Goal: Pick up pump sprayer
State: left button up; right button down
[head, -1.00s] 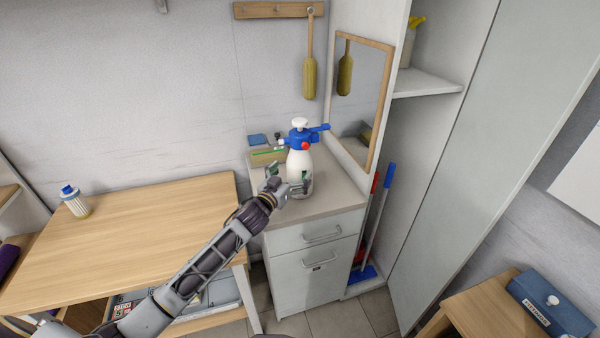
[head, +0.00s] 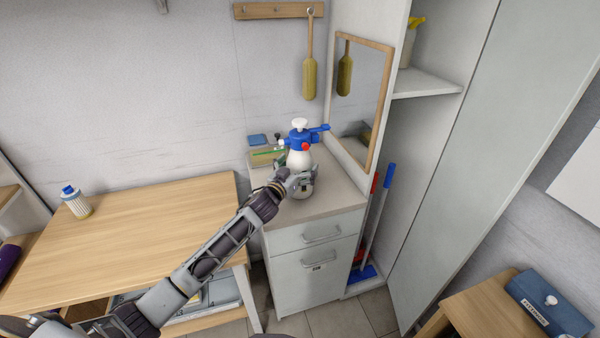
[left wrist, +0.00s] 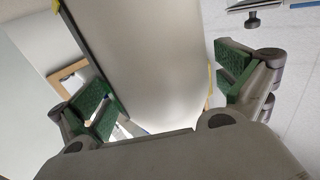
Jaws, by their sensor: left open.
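The pump sprayer (head: 300,158) stands upright on the cabinet top, with a white body, a blue collar and nozzle, a red knob and a white pump handle. My left gripper (head: 301,178) is in front of its lower body and hides part of it. In the left wrist view the white sprayer body (left wrist: 150,60) fills the middle, between the green-padded fingers of the left gripper (left wrist: 165,88). The fingers are open, with a visible gap on the right side. My right gripper is not in view.
The cabinet (head: 310,240) stands between a wooden table (head: 130,225) and a tall locker. A mirror (head: 362,100) is close to the right of the sprayer. Small items, including a blue sponge-like block (head: 257,140), lie behind it. A bottle (head: 75,202) stands on the table.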

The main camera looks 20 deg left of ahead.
pick_arm(q)
jog(key=shift+w, duration=0.35)
dwell(0.3)
jog(key=c, duration=1.5)
jog(key=shift+r, duration=0.15)
